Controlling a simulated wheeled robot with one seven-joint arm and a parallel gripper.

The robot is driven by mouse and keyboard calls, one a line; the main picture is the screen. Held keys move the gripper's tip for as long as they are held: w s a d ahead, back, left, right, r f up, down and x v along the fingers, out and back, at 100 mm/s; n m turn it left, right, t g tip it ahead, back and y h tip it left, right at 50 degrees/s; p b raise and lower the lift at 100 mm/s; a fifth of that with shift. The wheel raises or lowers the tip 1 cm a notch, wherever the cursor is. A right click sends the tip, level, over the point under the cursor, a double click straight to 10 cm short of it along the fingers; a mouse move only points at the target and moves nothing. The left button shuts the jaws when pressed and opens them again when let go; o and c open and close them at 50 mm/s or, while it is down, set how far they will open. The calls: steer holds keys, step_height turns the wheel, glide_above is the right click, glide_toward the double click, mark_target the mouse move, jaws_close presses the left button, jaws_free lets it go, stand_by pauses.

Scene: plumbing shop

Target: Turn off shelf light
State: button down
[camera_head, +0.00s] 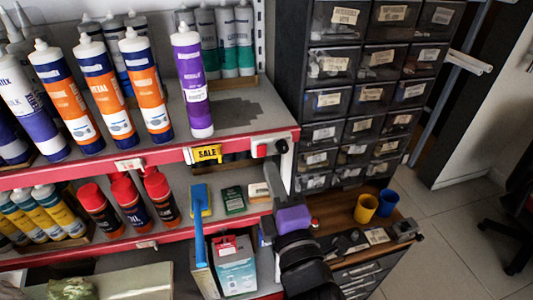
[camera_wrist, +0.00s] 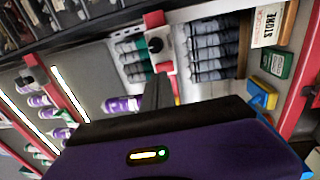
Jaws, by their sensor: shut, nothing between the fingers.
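A white-and-red switch box (camera_head: 270,147) with dark round knobs sits at the right end of the upper shelf's red front edge. In the wrist view a dark knob on a red-and-white fitting (camera_wrist: 157,47) shows just beyond my fingers. Bright light strips (camera_wrist: 70,91) glow under a shelf in the wrist view. My gripper (camera_head: 270,170) is shut and empty, its grey fingers pointing up just below the switch box. In the wrist view my gripper (camera_wrist: 158,85) is partly hidden by its purple body. I cannot tell if the fingers touch the switch.
Upper shelf (camera_head: 235,110) holds several sealant cartridges, including a purple one (camera_head: 192,80). Drawer cabinet (camera_head: 330,100) and cups (camera_head: 366,208) are right.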

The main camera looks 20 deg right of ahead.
mark_target(263, 148)
steer(key=shift+w+d+r+p, duration=0.1)
steer(key=shift+w+r+p, duration=0.1)
steer(key=shift+w, duration=0.9)
steer(key=shift+w+d+r+p, duration=0.1)
steer(key=shift+w+p, duration=0.05)
steer(key=shift+w, duration=0.9)
steer(key=shift+r+p, duration=0.1)
steer(key=shift+p, duration=0.3)
